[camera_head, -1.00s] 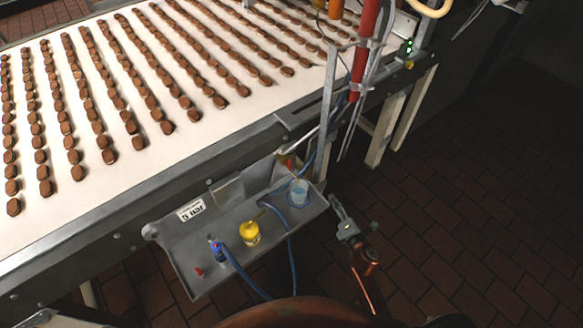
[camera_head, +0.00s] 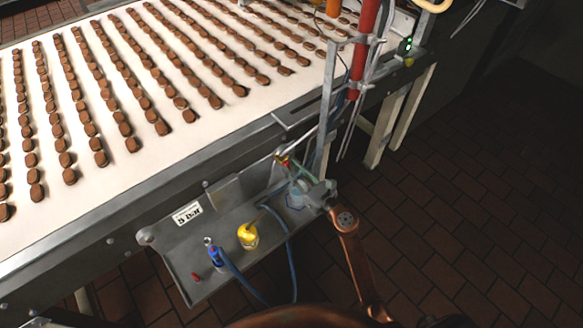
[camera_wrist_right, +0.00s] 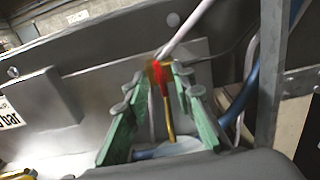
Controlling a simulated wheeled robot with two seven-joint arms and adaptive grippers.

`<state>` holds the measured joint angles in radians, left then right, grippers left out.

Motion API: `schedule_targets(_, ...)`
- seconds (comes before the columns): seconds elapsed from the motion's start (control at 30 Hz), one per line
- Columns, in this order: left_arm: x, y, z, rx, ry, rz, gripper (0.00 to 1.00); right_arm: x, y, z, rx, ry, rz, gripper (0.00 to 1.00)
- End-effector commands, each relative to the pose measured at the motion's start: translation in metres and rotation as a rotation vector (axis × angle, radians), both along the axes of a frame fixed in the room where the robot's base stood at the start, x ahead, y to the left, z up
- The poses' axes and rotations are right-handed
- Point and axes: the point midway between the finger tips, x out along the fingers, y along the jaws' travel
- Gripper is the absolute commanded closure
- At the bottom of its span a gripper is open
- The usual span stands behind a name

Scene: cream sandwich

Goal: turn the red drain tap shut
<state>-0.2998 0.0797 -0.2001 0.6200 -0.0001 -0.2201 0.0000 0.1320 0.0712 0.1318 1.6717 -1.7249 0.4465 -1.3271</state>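The red drain tap (camera_head: 283,158) sits on a brass-coloured fitting above the right end of the grey tray. In the right wrist view its red handle (camera_wrist_right: 163,78) shows between the tips of my green fingers. My right gripper (camera_head: 295,166) reaches in from the lower right; in the wrist view (camera_wrist_right: 158,74) its fingers are apart, one on each side of the handle. I cannot tell whether either finger touches it. My left gripper is not in view.
The grey tray (camera_head: 180,265) holds a yellow container (camera_head: 248,236), a blue fitting (camera_head: 215,255) with a hose, and a clear cup (camera_head: 295,197) partly behind my gripper. A metal post (camera_head: 325,125) stands close to the right. The conveyor (camera_head: 170,150) carries rows of brown pieces.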

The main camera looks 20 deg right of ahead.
Motion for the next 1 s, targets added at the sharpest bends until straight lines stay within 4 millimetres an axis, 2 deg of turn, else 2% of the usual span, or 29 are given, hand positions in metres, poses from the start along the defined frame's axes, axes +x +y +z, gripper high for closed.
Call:
schedule_targets(0.1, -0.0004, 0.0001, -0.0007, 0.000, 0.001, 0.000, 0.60, 0.0066, 0.0024, -0.0003, 0.001, 0.000, 0.000, 0.77)
schedule_targets(0.37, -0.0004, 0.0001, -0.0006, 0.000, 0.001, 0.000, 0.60, 0.0079, 0.0028, 0.0000, 0.002, 0.001, 0.000, 0.77)
schedule_targets(0.7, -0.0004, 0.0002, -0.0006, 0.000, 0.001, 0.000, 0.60, 0.0077, 0.0026, -0.0001, 0.002, 0.001, -0.001, 0.99)
schedule_targets(1.0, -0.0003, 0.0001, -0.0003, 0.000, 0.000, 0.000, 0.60, 0.0076, 0.0025, -0.0001, 0.005, 0.002, -0.001, 1.00)
